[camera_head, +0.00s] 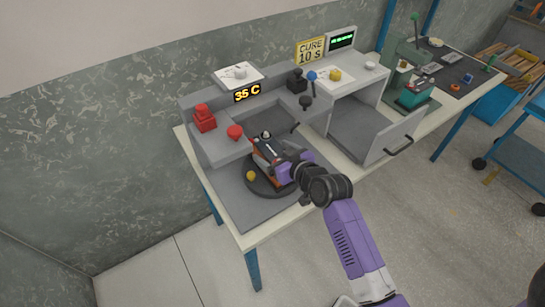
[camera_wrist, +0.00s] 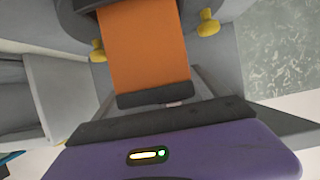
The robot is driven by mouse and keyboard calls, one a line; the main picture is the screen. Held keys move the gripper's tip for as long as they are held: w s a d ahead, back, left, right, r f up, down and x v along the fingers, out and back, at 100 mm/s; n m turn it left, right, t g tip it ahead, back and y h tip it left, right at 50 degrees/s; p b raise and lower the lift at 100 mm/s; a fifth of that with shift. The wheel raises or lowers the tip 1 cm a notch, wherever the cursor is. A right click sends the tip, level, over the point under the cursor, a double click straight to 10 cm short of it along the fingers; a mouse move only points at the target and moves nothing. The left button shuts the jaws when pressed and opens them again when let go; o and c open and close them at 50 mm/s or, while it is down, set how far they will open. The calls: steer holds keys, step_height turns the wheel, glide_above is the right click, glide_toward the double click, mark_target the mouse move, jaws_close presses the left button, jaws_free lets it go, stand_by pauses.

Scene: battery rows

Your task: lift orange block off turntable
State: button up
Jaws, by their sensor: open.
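The orange block (camera_head: 266,148) sits on the dark round turntable (camera_head: 256,188) at the front left of the bench. My gripper (camera_head: 281,164) is at the block's right side in the head view and hides part of it. In the wrist view the orange block (camera_wrist: 145,50) fills the upper middle, with a dark strip along its lower edge. My purple gripper body spans the bottom of that view. The jaws are open. Contact between the fingers and the block cannot be told.
A yellow knob (camera_head: 251,175) stands at the turntable's left. A red knob (camera_head: 235,132) and a red stacked piece (camera_head: 205,118) are behind it. To the right is a grey box with an open door (camera_head: 388,140). Grey mat (camera_head: 234,200) lies bare at front left.

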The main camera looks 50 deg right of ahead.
steer(key=shift+w+d+f, duration=0.1)
steer(key=shift+w+f, duration=0.1)
steer(key=shift+w, duration=0.2)
jaws_close()
steer(key=shift+w+r, duration=0.1)
steer(key=shift+r, duration=0.15)
steer(key=shift+d+r, duration=0.1)
